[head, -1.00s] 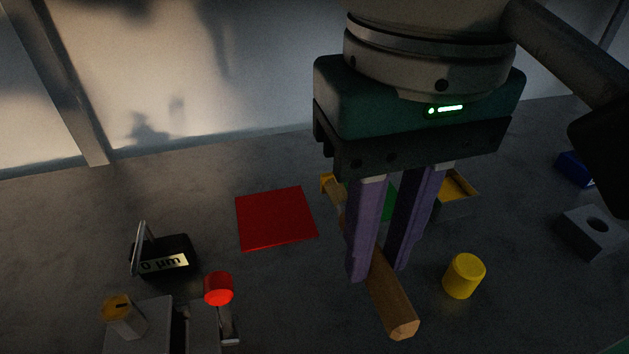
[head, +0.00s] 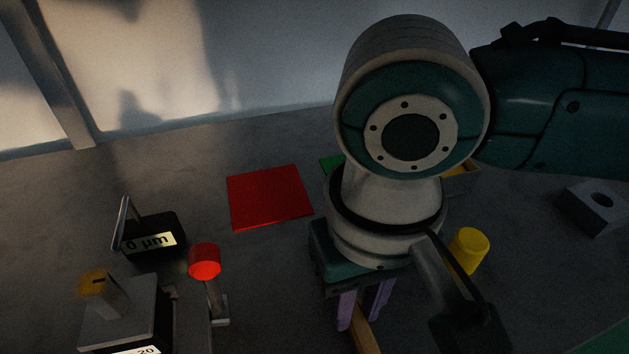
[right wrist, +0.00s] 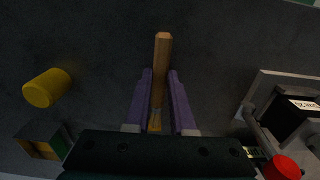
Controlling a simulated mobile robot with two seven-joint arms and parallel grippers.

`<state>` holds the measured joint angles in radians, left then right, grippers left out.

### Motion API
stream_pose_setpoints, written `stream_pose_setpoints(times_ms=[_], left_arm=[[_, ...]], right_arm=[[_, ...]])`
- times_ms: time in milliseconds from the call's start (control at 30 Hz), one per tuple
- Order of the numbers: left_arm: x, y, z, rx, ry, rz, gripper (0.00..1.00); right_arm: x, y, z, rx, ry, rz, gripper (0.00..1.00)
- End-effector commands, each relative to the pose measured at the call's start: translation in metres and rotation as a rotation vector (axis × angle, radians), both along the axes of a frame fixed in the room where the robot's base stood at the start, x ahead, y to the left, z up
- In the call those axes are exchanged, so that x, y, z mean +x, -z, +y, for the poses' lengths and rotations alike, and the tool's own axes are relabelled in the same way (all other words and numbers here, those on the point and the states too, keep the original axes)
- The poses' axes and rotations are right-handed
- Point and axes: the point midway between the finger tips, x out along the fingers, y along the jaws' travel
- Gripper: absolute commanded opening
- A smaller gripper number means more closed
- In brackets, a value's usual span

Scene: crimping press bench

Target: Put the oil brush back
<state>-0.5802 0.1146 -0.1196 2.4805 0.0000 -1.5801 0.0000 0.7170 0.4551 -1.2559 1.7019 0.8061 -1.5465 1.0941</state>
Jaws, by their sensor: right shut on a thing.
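The oil brush has a wooden handle, and in the right wrist view the brush (right wrist: 162,58) runs lengthwise between my fingers, its yellowish end towards the palm. My right gripper (right wrist: 160,74) is shut on it. In the head view my right gripper (head: 360,318) is at the bottom centre, its purple fingers partly hidden by my wrist. Only a short piece of the brush (head: 364,334) shows there. I cannot tell whether the brush touches the bench. My left gripper is not in view.
A yellow cylinder (head: 469,250) stands close right of my right wrist. A grey block with a round hole (head: 590,212) lies farther right. A red mat (head: 269,197) lies left. A black gauge (head: 150,240) and a red knob (head: 204,261) are front left. An open box (head: 462,170) is partly hidden.

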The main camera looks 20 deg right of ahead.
Motion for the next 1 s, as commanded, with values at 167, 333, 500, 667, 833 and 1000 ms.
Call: stream_pose_setpoints(times_ms=[167,333,500,667,833,1000], left_arm=[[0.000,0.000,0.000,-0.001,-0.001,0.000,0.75],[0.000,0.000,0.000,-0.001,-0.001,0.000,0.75],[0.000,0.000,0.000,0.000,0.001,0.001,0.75],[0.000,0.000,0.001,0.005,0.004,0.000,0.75],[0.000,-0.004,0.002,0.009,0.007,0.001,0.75],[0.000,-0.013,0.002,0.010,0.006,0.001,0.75]], right_arm=[[0.000,0.003,0.000,0.000,0.001,0.001,0.00],[0.000,0.002,0.000,0.000,0.000,0.000,0.41],[0.000,0.002,0.000,0.000,0.001,0.000,0.52],[0.000,0.002,0.000,0.000,0.001,-0.001,0.52],[0.001,-0.014,0.000,0.002,0.001,-0.003,0.52],[0.001,-0.052,0.000,0.002,-0.001,-0.004,0.52]])
